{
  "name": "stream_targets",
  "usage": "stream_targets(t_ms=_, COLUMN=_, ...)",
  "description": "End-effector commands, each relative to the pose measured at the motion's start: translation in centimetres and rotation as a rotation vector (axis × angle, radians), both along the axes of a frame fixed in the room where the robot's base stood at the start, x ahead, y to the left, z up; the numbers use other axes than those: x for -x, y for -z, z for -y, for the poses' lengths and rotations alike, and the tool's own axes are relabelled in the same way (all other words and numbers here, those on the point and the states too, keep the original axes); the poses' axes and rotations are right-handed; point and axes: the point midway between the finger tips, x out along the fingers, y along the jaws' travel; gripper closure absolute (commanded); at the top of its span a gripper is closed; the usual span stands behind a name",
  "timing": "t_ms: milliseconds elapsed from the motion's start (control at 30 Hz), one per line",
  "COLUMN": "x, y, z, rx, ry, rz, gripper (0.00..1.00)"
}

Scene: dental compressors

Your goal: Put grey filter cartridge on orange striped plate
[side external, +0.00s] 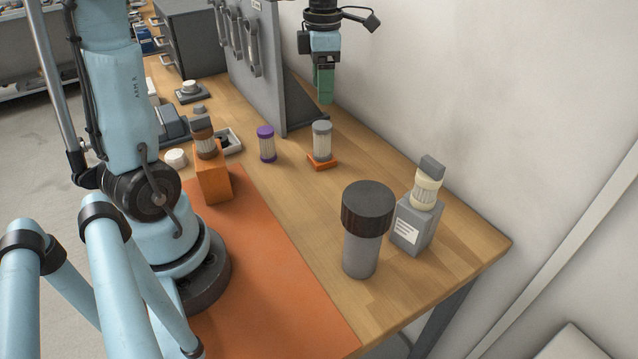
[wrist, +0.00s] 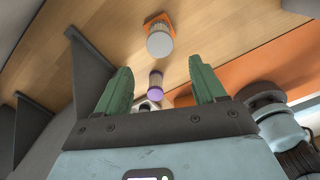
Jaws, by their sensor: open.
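The grey filter cartridge (side external: 322,138), a pleated cylinder with a grey cap, stands upright on a small orange plate (side external: 318,165) on the wooden table. In the wrist view the cartridge's round grey cap (wrist: 160,46) is beyond the fingertips, with the orange plate (wrist: 154,18) around its base. I cannot make out stripes on the plate. My gripper (side external: 324,98), with green fingers, hangs above and apart from the cartridge. In the wrist view my gripper (wrist: 160,76) is open with nothing between its fingers.
A purple-capped cartridge (side external: 267,146) stands left of the plate. A grey upright panel (side external: 262,70) is behind it. A dark-lidded cylinder (side external: 362,250) and a grey block (side external: 415,225) with a cream cartridge (side external: 427,188) stand nearer the front. An orange mat (side external: 262,270) covers the left side.

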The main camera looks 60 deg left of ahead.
Motion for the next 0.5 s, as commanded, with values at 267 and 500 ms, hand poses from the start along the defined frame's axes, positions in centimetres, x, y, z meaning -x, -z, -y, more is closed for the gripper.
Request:
stream_targets(t_ms=267, x=1.0, y=-0.5, z=3.4, rx=-0.06, ry=0.492, rz=0.096, gripper=0.31)
stream_targets(t_ms=500, x=2.9, y=-0.1, z=7.6, rx=-0.219, ry=1.219, rz=0.203, gripper=0.31)
